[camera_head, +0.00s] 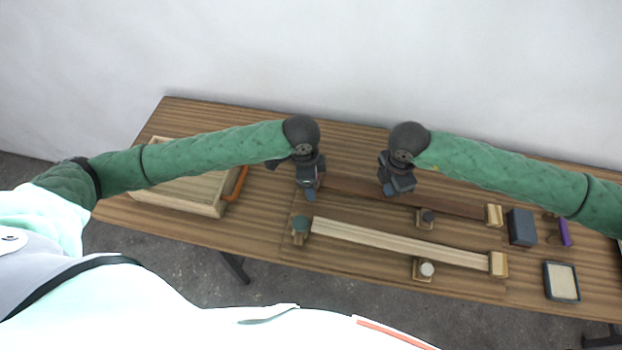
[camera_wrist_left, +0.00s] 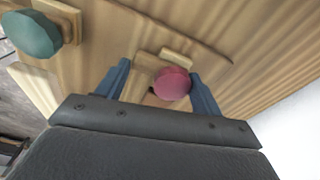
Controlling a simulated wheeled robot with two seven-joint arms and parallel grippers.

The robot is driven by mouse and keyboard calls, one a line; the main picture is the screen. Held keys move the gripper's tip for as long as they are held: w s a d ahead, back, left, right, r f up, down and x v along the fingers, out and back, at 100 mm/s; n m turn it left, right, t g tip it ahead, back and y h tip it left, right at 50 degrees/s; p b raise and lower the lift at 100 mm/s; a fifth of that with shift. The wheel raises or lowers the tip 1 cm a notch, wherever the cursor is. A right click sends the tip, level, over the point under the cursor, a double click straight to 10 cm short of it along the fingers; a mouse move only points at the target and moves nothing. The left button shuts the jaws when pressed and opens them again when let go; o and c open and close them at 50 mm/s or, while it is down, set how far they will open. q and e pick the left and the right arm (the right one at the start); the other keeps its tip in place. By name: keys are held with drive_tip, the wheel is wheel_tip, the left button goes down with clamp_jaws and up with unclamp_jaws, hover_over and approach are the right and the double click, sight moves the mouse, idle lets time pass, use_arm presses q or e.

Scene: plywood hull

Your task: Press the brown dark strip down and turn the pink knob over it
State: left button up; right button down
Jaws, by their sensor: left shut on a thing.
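The brown dark strip (camera_head: 455,205) lies along the far side of the board, its right end at a pale end block (camera_head: 494,215). The pink knob (camera_wrist_left: 172,84) shows only in the left wrist view, on a small wooden block; my left gripper hides it in the head view. My left gripper (camera_head: 309,192) is at the strip's left end, its blue fingers (camera_wrist_left: 162,88) on either side of the knob and shut on it. My right gripper (camera_head: 390,191) points down over the left half of the strip; its finger gap and any contact are unclear.
A pale strip (camera_head: 400,243) lies in front, with a teal knob (camera_head: 300,226) at its left end. A dark knob (camera_head: 428,215) and a white knob (camera_head: 427,268) stand nearby. A wooden box (camera_head: 180,195) is left; a grey block (camera_head: 521,227) and tray (camera_head: 546,281) are right.

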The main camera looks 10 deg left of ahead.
use_arm(q)
drive_tip(key=shift+w+r, duration=0.1)
use_arm(e)
drive_tip(key=shift+f, duration=0.9)
use_arm(q)
drive_tip(key=shift+d+n, duration=0.15)
drive_tip(key=shift+n, duration=1.35)
drive_tip(key=shift+d+n+t, duration=0.1)
drive_tip(key=shift+n+t, duration=0.2)
drive_tip(key=shift+n, duration=0.1)
drive_tip(key=shift+w+n, duration=0.15)
drive_tip(key=shift+n, duration=0.85)
